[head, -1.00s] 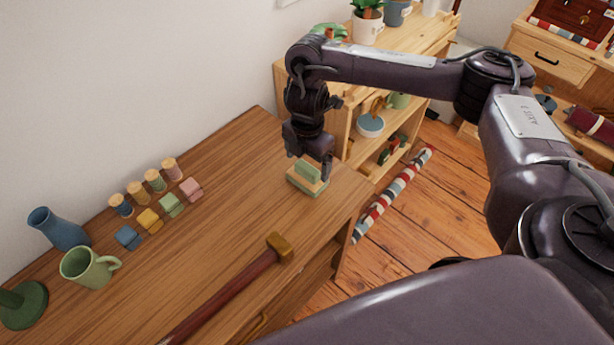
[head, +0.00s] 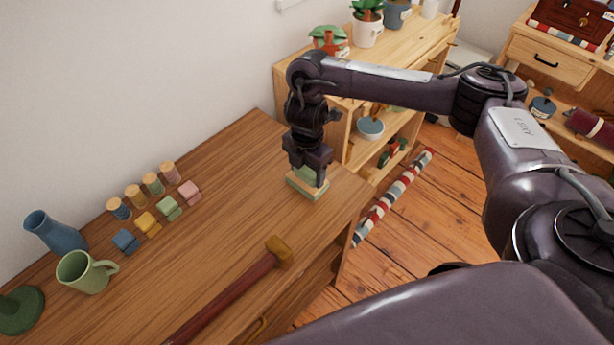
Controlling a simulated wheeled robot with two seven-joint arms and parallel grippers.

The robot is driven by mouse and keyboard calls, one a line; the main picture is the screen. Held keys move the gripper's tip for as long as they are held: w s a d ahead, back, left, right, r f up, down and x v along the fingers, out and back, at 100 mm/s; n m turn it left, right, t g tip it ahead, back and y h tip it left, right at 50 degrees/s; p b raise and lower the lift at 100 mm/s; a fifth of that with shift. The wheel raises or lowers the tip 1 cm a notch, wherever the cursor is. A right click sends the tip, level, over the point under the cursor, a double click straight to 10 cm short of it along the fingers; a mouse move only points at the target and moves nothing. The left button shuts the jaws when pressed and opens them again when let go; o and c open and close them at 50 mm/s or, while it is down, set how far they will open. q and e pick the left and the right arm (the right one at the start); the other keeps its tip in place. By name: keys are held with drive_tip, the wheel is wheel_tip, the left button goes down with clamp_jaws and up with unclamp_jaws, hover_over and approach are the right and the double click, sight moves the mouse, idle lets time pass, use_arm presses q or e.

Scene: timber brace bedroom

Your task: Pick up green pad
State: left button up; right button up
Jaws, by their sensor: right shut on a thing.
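The green pad (head: 305,175) sits at the far right end of the wooden table, on a wooden block with a green layer (head: 304,190). My right gripper (head: 309,172) comes down from above and is shut on the pad, its fingers hiding part of it. I cannot tell whether the pad is a separate piece from the block under it. The pad looks upright and still close to the table. My left gripper is not in view.
A hammer (head: 235,289) lies across the front of the table (head: 228,185). Several small coloured blocks and pegs, a green mug (head: 80,270) and a blue vase (head: 52,232) stand at left. A shelf (head: 356,84) stands behind my right gripper.

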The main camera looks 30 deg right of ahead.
sight(307, 170)
wheel_tip(307, 170, up, 20)
drive_tip(key=p, duration=0.6)
